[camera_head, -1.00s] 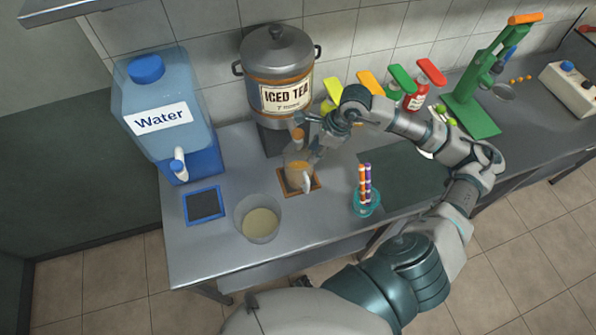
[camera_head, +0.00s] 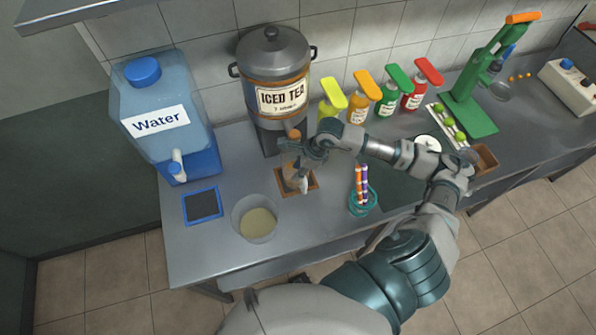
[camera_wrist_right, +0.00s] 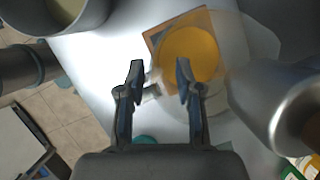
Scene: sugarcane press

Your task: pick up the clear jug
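A clear jug (camera_head: 290,176) with amber liquid stands on the square wooden-edged pad (camera_head: 312,184) under the iced tea dispenser. Its pale handle (camera_head: 303,184) faces the front right. My right gripper (camera_head: 303,164) is at the jug's handle side and partly hides the jug. In the right wrist view, the jug (camera_wrist_right: 190,52) is just beyond the fingertips. The two fingers of my right gripper (camera_wrist_right: 160,66) are apart, with a pale part of the handle (camera_wrist_right: 151,90) between them. Contact with the handle cannot be made out. My left gripper is not in view.
The iced tea dispenser (camera_head: 275,75) stands close behind the jug. A clear container with pale liquid (camera_head: 257,222) stands front left. A teal cup with striped sticks (camera_head: 361,200) is right of the jug. The water dispenser (camera_head: 165,110) is left; several bottles (camera_head: 385,100) line the back.

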